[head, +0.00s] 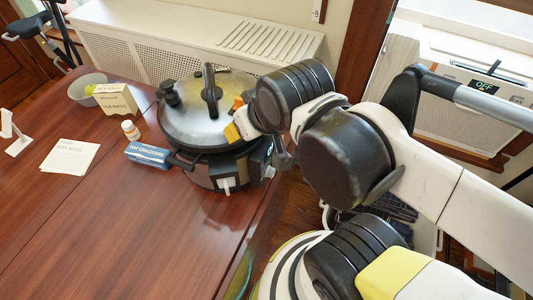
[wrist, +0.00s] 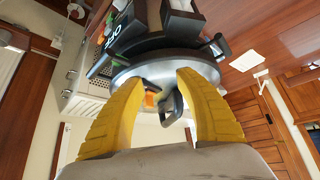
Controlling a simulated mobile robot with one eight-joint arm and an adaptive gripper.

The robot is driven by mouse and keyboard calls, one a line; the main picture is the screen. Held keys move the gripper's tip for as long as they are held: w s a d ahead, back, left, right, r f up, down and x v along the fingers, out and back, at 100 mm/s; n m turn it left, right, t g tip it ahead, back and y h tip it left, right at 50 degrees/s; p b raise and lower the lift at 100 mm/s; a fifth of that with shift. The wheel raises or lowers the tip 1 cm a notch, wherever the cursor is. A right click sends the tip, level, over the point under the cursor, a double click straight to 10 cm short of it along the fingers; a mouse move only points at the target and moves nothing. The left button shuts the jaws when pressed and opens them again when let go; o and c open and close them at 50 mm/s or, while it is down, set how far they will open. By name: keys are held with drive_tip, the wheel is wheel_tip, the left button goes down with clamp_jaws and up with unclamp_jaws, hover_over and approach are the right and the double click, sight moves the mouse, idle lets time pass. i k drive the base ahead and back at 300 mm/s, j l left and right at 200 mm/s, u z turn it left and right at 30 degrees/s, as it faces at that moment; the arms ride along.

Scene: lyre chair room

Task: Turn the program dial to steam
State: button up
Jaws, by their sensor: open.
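A multicooker (head: 208,120) with a steel lid and black lid handle stands at the table's right edge. Its dark front panel (head: 262,158) faces right, partly behind my arm. My gripper (head: 236,118) is open and empty, its yellow-orange fingers over the right side of the lid. In the wrist view the steel lid (wrist: 165,66) shows beyond the spread fingers (wrist: 160,78). A dark panel (wrist: 122,30) with white letters reading OFF shows at the top. I cannot clearly pick out the program dial or its setting.
An oat crackers box (head: 148,155), a small bottle (head: 130,130), a tea bags box (head: 115,99), a grey bowl (head: 88,88) and a white card (head: 71,156) lie left of the cooker. The table's front left is clear. A white unit (head: 480,88) stands at right.

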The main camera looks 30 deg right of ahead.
sight(270, 172)
drive_tip(key=k+j+z, duration=0.2)
drive_tip(key=k, duration=0.25)
drive_tip(key=k+j+z, duration=0.25)
drive_tip(key=k, duration=0.2)
drive_tip(key=k+j+z, duration=0.2)
drive_tip(key=k, duration=0.25)
